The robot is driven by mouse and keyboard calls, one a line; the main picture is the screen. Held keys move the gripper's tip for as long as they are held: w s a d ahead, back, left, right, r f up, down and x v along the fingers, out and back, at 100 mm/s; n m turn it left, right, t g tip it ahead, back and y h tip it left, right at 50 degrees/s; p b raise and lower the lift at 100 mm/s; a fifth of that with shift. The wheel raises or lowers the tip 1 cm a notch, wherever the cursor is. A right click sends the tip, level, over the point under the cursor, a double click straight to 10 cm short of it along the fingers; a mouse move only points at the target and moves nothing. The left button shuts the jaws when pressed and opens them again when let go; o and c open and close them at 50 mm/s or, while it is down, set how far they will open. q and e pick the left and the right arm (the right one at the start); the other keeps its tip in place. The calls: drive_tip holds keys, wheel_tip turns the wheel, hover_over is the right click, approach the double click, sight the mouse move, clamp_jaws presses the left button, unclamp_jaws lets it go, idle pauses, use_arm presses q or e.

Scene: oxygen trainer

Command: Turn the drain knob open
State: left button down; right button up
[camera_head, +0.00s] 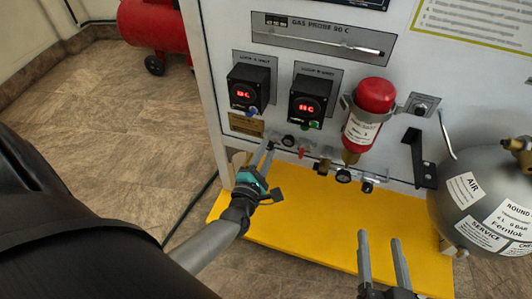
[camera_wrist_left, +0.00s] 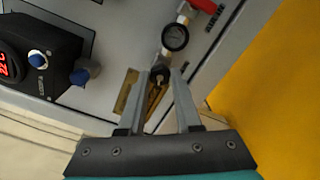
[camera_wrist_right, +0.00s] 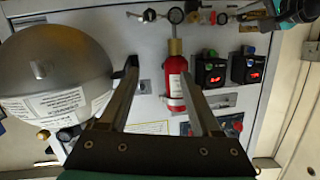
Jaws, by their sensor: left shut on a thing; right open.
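The small dark drain knob (camera_wrist_left: 160,72) sits at the left end of the pipe row, beside a round gauge (camera_wrist_left: 175,37). My left gripper (camera_wrist_left: 161,80) has its fingers on both sides of the knob and is shut on it. In the head view, my left gripper (camera_head: 269,150) reaches the lower left of the white panel, and its fingers largely hide the knob there. How far the knob is turned cannot be told. My right gripper (camera_head: 381,239) is open and empty above the yellow base, apart from the panel.
A red bottle (camera_head: 368,112) and two black display boxes (camera_head: 310,97) are mounted on the panel. A red valve handle (camera_head: 302,153) is right of the gauge. A grey tank (camera_head: 487,200) stands at the right. The yellow base (camera_head: 300,235) is mostly bare.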

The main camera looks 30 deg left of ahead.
use_arm(q)
drive_tip(key=n, duration=0.2)
drive_tip(key=shift+n+b, duration=0.3)
drive_tip(key=shift+n, duration=0.1)
drive_tip(key=n, duration=0.2)
drive_tip(key=shift+n, duration=0.4)
drive_tip(key=n, duration=0.4)
drive_tip(key=shift+d+n, duration=0.1)
drive_tip(key=shift+n, duration=2.4)
use_arm(e)
drive_tip(key=shift+s+a+r+t, duration=0.35)
drive_tip(key=shift+r+t, duration=0.1)
drive_tip(key=shift+t, duration=0.45)
use_arm(q)
drive_tip(key=c, duration=0.6)
unclamp_jaws()
drive_tip(key=shift+s, duration=0.1)
